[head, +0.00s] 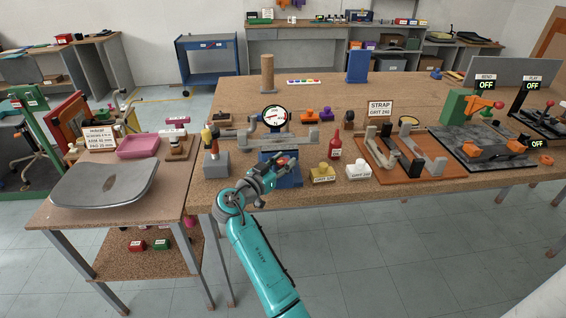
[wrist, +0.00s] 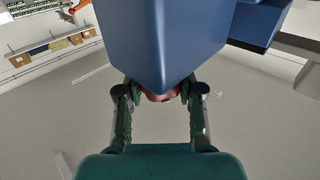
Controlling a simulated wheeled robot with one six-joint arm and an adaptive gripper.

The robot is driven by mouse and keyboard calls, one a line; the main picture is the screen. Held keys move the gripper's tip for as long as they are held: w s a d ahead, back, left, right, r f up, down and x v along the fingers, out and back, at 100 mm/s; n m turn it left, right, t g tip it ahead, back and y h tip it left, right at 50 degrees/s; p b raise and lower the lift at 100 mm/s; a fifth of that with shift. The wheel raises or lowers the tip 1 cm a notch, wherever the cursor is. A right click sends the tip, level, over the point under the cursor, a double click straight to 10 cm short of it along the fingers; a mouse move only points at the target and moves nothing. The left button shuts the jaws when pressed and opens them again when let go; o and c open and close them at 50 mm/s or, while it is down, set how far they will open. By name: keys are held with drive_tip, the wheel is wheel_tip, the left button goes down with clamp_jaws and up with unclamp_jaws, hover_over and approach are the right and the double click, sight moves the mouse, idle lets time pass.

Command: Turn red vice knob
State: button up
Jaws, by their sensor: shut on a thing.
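The red vice knob (head: 282,161) shows at the front of the blue vice (head: 291,178) on the workbench's near edge. In the wrist view a small part of the red knob (wrist: 160,97) shows between the fingertips, under the large blue vice body (wrist: 165,40). My gripper (head: 277,168) is at the front of the vice, and its two fingers (wrist: 160,92) are shut on the knob from both sides. Most of the knob is hidden by the vice body and the fingers.
A gauge fixture (head: 274,116) stands just behind the vice. A yellow block (head: 322,174) and a white block (head: 358,171) stand to the right, with a red bottle (head: 335,146) behind them. A grey block with a tool (head: 215,163) stands left. The floor before the bench is clear.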

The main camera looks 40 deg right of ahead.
drive_tip(key=shift+s+f+m+g, duration=0.2)
drive_tip(key=shift+m+g, duration=0.4)
drive_tip(key=shift+g, duration=0.5)
drive_tip(key=o, duration=1.2)
drive_tip(key=shift+c, duration=0.2)
drive_tip(key=shift+r, duration=0.1)
drive_tip(key=shift+a, duration=0.35)
drive_tip(key=s+a, duration=0.1)
drive_tip(key=a, duration=1)
drive_tip(key=shift+a, duration=0.1)
